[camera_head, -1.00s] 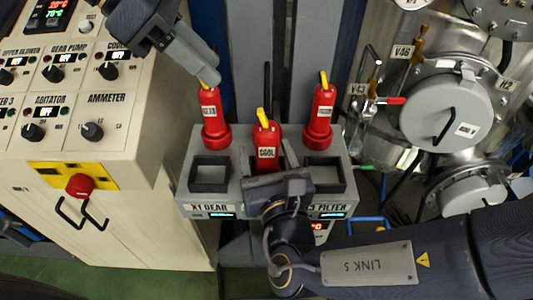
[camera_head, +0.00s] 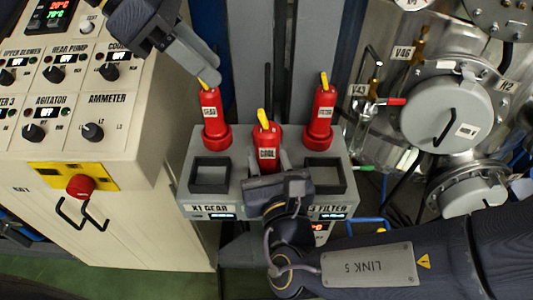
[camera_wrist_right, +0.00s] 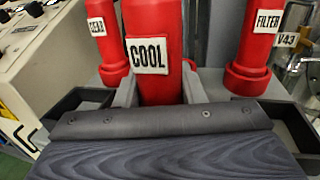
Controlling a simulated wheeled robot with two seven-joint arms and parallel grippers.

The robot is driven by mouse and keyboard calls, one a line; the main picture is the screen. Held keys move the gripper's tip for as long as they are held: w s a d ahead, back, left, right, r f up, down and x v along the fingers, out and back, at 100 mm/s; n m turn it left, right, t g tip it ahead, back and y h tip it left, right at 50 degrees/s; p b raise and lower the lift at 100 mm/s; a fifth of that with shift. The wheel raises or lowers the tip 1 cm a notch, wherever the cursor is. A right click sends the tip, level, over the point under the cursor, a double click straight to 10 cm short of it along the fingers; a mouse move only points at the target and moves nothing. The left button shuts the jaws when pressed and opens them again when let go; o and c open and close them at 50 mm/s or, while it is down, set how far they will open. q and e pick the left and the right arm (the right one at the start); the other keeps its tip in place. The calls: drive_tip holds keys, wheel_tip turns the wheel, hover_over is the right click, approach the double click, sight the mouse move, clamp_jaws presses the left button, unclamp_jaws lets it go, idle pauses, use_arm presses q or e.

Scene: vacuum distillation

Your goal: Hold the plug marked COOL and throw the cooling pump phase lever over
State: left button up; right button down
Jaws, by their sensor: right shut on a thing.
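The red plug marked COOL (camera_head: 266,140) stands upright at the middle of the grey socket box, with a yellow lever (camera_head: 264,119) at its top. My right gripper (camera_head: 269,167) is shut on its lower body from the front. In the right wrist view the COOL plug (camera_wrist_right: 153,45) sits between the two grey fingers (camera_wrist_right: 160,90); its top is out of frame. My left gripper (camera_head: 205,76) is at the top of the red GEAR plug (camera_head: 210,115), close to that plug's yellow lever. Whether they touch, and whether its jaws are open, I cannot tell.
The red FILTER plug (camera_head: 320,115) stands on the right of the box (camera_head: 188,180), which has two empty square frames in front. A control cabinet (camera_head: 130,130) with knobs and a red emergency button (camera_head: 80,186) is on the left. Steel vessels (camera_head: 445,110) and valves crowd the right.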

use_arm(q)
drive_tip(key=shift+a+f, duration=0.2)
drive_tip(key=shift+c, duration=1.1)
drive_tip(key=a+f+h, duration=0.1)
drive_tip(key=a, duration=0.1)
drive_tip(key=a+f+m+h, duration=0.1)
drive_tip(key=a+f, duration=0.1)
drive_tip(key=a, duration=0.1)
drive_tip(key=a+f+m+h, duration=0.1)
drive_tip(key=a+h, duration=0.1)
drive_tip(key=a, duration=0.1)
drive_tip(key=shift+w+f+g, duration=0.25)
drive_tip(key=shift+f+g, duration=0.1)
drive_tip(key=shift+g, duration=0.05)
clamp_jaws()
drive_tip(key=shift+a+f+h, duration=0.15)
drive_tip(key=shift+a+h, duration=0.3)
drive_tip(key=shift+h, duration=0.05)
drive_tip(key=shift+d, duration=0.1)
approach(260, 120)
drive_tip(key=d+f, duration=0.4)
drive_tip(key=shift+w+d+r, duration=0.35)
drive_tip(key=shift+d+r, duration=0.05)
drive_tip(key=shift+d, duration=0.15)
